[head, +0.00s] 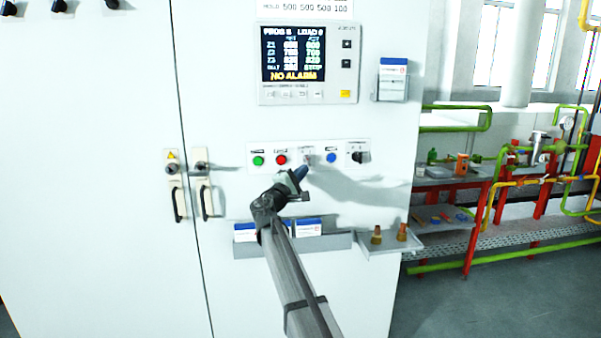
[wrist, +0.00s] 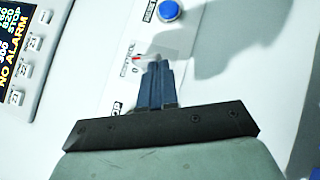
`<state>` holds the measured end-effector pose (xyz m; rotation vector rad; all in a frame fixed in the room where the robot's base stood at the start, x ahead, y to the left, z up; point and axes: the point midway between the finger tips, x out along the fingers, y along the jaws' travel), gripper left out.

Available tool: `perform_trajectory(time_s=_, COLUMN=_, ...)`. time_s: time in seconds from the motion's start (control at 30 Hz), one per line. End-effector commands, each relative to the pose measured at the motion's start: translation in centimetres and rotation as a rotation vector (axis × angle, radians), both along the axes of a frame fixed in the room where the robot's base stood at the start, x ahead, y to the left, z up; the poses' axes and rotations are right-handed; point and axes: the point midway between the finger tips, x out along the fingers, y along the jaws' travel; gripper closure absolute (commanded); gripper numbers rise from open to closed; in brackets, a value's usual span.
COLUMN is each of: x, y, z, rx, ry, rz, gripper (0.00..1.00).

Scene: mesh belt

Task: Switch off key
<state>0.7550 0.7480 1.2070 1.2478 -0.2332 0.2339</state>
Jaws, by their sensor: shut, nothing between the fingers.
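The key switch (head: 308,159) is a small metallic part on the white control strip of the cabinet, between the red button and the blue button. My gripper (head: 302,170) is in front of the strip, just below the key. In the wrist view its blue fingers (wrist: 154,68) are together and hold nothing. The fingertips partly hide the key. I cannot tell whether they touch it, nor which way it is turned.
The strip also carries a green button (head: 258,160), a red button (head: 281,160), a blue button (head: 331,157) and a black selector knob (head: 360,157). A display (head: 294,60) reading NO ALARM is above. A card tray (head: 341,241) and a small shelf (head: 388,244) jut out below.

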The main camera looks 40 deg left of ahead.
Motion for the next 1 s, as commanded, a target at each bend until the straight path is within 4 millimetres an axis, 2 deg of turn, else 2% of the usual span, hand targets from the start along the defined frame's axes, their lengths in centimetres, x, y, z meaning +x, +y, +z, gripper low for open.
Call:
perform_trajectory(time_s=0.23, x=-0.3, y=0.3, z=-0.1, rx=0.001, ry=0.001, rz=0.001, gripper=1.0)
perform_trajectory(time_s=0.37, x=-1.2, y=1.2, z=-0.6, rx=0.001, ry=0.001, rz=0.001, gripper=1.0)
perform_trajectory(time_s=0.5, x=-2.8, y=2.9, z=-1.6, rx=-0.001, ry=0.001, rz=0.003, gripper=1.0)
perform_trajectory(time_s=0.8, x=-8.6, y=2.3, z=-3.0, rx=-0.001, ry=0.0, rz=0.002, gripper=1.0)
perform_trajectory(time_s=1.0, x=-11.2, y=2.3, z=-3.6, rx=0.0, ry=0.0, rz=0.001, gripper=1.0)
